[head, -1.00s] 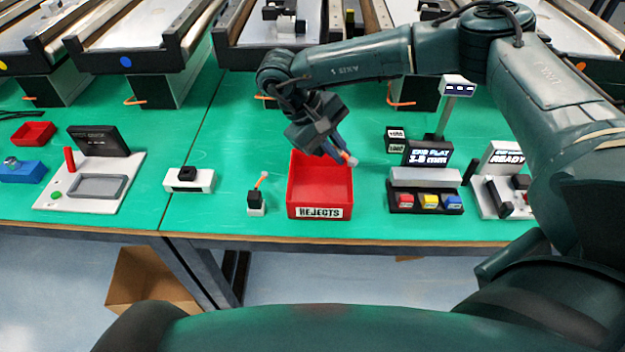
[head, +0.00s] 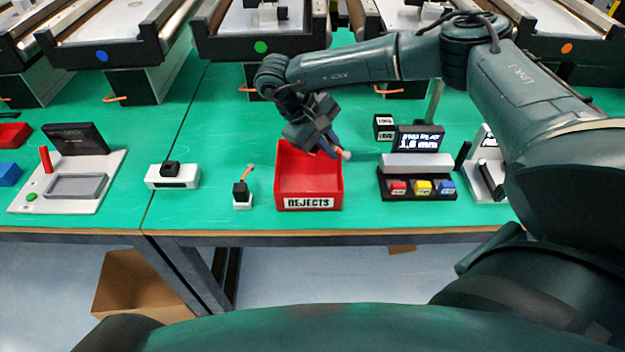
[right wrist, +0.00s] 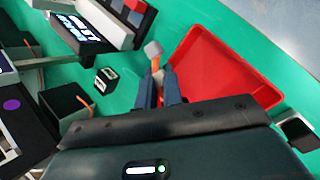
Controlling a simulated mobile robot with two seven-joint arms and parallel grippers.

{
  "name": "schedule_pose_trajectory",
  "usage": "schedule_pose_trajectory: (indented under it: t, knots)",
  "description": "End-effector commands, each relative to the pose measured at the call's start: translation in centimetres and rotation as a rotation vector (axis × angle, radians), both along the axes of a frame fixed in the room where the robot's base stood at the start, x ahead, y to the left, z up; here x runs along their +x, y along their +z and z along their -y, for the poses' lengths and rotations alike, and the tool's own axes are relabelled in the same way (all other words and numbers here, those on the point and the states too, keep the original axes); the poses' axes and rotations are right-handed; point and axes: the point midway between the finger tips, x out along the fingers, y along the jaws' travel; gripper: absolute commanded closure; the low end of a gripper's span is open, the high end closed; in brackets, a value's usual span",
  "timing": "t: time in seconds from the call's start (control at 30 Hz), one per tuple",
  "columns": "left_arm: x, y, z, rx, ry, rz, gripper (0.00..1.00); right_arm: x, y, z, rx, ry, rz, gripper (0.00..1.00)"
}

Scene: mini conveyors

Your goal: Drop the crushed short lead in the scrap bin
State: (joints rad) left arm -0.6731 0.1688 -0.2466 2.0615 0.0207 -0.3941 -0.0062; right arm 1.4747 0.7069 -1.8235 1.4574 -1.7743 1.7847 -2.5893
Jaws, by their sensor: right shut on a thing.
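My right gripper (head: 333,148) is shut on a short lead (head: 346,155) with an orange cable and a pale grey end. The lead also shows between the fingers in the right wrist view (right wrist: 155,62). Whether it is crushed is too small to tell. A red open bin (head: 309,190) labelled REJECTS stands at the table's front. In the head view the gripper is over the bin's back right part, with the lead's end at its right edge. The bin also shows in the right wrist view (right wrist: 245,92), and it looks empty. My left gripper is out of view.
A small block with an orange lead (head: 242,193) stands left of the bin. A display stand with coloured blocks (head: 418,183) is to the right. A white fixture (head: 172,177) is farther left. A cardboard box (head: 140,285) stands on the floor. Conveyors line the back.

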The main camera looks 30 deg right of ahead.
Motion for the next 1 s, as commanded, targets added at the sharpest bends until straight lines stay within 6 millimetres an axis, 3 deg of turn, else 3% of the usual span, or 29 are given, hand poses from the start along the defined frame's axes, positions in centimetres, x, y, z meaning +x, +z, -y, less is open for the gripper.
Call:
schedule_pose_trajectory:
  t: [0.13, 0.17, 0.43, 0.77, 1.0]
  knots:
    - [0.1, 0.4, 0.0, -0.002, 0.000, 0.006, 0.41, 0.0, 0.1, 0.0, 0.000, 0.000, 0.000, 1.00]
    - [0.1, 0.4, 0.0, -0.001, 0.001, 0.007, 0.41, 0.0, 0.1, 0.0, 0.000, 0.000, 0.000, 0.89]
    - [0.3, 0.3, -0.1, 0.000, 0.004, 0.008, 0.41, 0.0, 0.1, 0.0, 0.000, 0.000, 0.000, 0.67]
    - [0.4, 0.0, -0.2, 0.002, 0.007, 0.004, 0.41, 0.2, 0.5, -0.2, -0.001, 0.001, 0.001, 0.66]
    - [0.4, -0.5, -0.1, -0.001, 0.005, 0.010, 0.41, 1.3, 3.9, -2.2, 0.000, 0.001, 0.005, 0.66]
